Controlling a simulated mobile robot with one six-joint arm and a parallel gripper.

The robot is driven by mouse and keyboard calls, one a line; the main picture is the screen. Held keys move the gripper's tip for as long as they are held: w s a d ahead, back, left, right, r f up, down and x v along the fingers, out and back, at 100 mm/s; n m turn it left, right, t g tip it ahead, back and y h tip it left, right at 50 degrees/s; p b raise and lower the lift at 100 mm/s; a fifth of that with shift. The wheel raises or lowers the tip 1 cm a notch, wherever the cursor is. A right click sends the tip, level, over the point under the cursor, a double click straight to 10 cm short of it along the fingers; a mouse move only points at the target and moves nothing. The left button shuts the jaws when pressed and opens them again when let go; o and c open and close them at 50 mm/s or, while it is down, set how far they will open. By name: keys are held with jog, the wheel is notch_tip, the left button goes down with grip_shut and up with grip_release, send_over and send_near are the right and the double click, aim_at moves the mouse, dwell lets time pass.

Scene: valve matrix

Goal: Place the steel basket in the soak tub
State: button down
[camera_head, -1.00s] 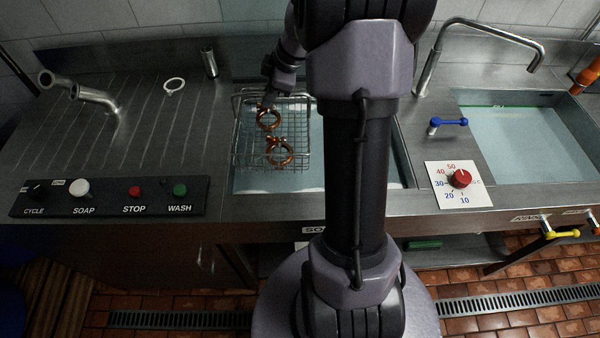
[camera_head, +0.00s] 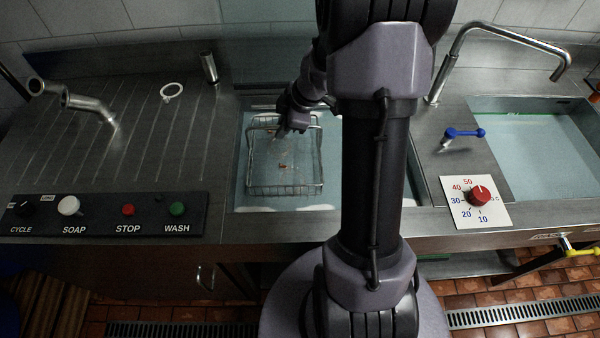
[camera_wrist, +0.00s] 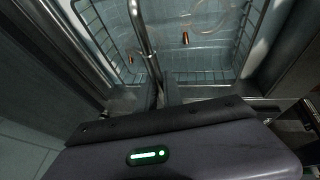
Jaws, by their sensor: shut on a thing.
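The steel basket (camera_head: 285,189) is a wire basket inside the soak tub (camera_head: 240,184), in the tub's left part. It looks roughly level and sunk in the bluish water; I cannot tell whether it touches the bottom. My gripper (camera_head: 281,132) is at the basket's far side, shut on its wire handle. In the wrist view my gripper (camera_wrist: 159,96) has the basket's bar (camera_wrist: 141,30) between its fingers. Small copper bits (camera_head: 282,166) show inside the basket; the rest of the copper pieces is blurred by the water.
A control panel (camera_head: 105,217) with knobs and buttons lies front left. A drainboard (camera_head: 120,150) with a white ring (camera_head: 171,91) lies left. To the right are a red dial (camera_head: 479,195), a blue lever (camera_head: 464,133), a tall tap (camera_head: 470,32) and a second basin (camera_head: 535,150).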

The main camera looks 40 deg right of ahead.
notch_tip(320, 180, down, 10)
jog(key=b, duration=0.3)
jog(key=shift+r, duration=0.15)
jog(key=shift+f+b, duration=0.2)
jog(key=shift+b, duration=0.3)
jog(key=c, duration=1.5)
grip_release()
jog(key=shift+s+a, duration=0.1)
jog(key=shift+r, duration=0.1)
